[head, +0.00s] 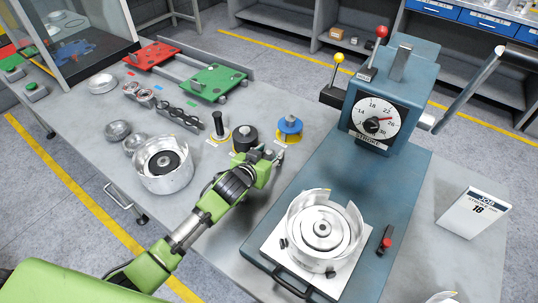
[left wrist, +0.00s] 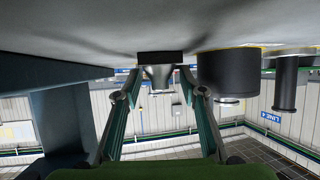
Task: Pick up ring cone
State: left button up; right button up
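My left gripper (head: 272,156) is low over the bench top, just in front of a blue-topped part with a yellow base (head: 289,128) and right of a black cylinder (head: 244,138). In the left wrist view my left gripper (left wrist: 159,82) has its fingers spread, with a small grey cone-shaped part (left wrist: 160,74) with a dark block end between or just beyond the tips. Contact is not visible. I cannot tell which part in the head view it is, nor which is the ring cone. My right gripper is not in view.
A blue press (head: 390,105) with a dial stands right; a metal housing (head: 322,229) sits on its plate. Left are a metal drum (head: 162,163), a black pin on a yellow ring (head: 217,132), and red (head: 151,56) and green (head: 213,82) pallets. Bench front is fairly clear.

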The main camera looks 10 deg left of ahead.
pick_arm(q)
jog(key=c, duration=0.9)
jog(key=shift+f, duration=0.1)
grip_shut()
jog(key=shift+s, duration=0.1)
